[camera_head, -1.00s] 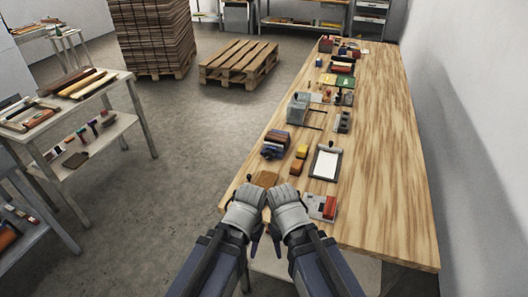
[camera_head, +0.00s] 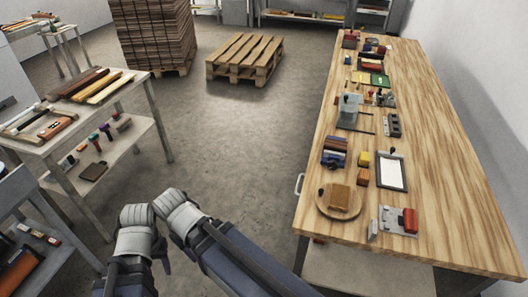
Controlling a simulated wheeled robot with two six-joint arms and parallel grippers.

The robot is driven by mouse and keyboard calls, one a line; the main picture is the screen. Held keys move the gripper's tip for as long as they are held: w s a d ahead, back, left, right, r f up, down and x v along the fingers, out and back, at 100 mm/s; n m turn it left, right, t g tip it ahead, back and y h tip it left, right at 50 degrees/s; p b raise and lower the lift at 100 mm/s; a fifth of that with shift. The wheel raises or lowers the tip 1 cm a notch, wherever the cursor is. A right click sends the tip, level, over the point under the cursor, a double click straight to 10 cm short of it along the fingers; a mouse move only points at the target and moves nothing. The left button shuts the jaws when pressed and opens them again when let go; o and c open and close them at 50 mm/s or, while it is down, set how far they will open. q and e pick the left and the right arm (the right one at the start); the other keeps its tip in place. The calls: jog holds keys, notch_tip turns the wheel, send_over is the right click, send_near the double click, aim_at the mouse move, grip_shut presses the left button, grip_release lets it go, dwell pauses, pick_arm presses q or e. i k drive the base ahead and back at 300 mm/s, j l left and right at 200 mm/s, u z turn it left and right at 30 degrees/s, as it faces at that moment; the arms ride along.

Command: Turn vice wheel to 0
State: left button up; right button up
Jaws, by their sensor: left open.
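I cannot make out a vice wheel with a readable scale. A small pale loop or handle (camera_head: 299,184) sits at the left edge of the wooden bench (camera_head: 435,150), and I cannot tell whether it belongs to a vice. A grey block with rods (camera_head: 348,108) stands on the bench farther back. My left gripper (camera_head: 137,215) is open, over the floor left of the bench, well apart from it. My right gripper (camera_head: 177,207) is close beside it on the right; its fingers are hidden. I see nothing held in either.
On the bench lie a round board with a brown block (camera_head: 339,199), a framed white sheet (camera_head: 391,171) and a red-and-grey tool (camera_head: 400,220). A tool-laden shelf table (camera_head: 118,93) stands left. A pallet (camera_head: 243,58) is behind. The floor between is clear.

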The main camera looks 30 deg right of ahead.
aim_at(332, 165)
jog(key=i+j+u, duration=0.4)
jog(key=i, duration=0.3)
jog(key=i+z, duration=0.25)
jog(key=i+j+z, duration=0.25)
jog(key=i+z, duration=0.2)
jog(key=z, duration=0.2)
jog(key=i+z, duration=0.2)
jog(key=z, duration=0.15)
jog(key=i+j+z, duration=0.1)
jog(key=z, duration=0.3)
jog(key=i+j+z, duration=0.15)
jog(key=z, duration=0.2)
jog(key=i+j+z, duration=0.1)
jog(key=z, duration=0.3)
jog(key=i+j+z, duration=0.2)
jog(key=z, duration=0.2)
jog(key=i+j+z, duration=0.2)
jog(key=z, duration=0.2)
jog(key=i+j+z, duration=0.1)
jog(key=j+z, duration=0.15)
jog(key=z, duration=0.15)
jog(key=j+z, duration=0.25)
jog(key=z, duration=0.15)
jog(key=j+z, duration=0.5)
jog(key=j, duration=0.15)
jog(key=j+z, duration=0.45)
jog(key=j, duration=0.15)
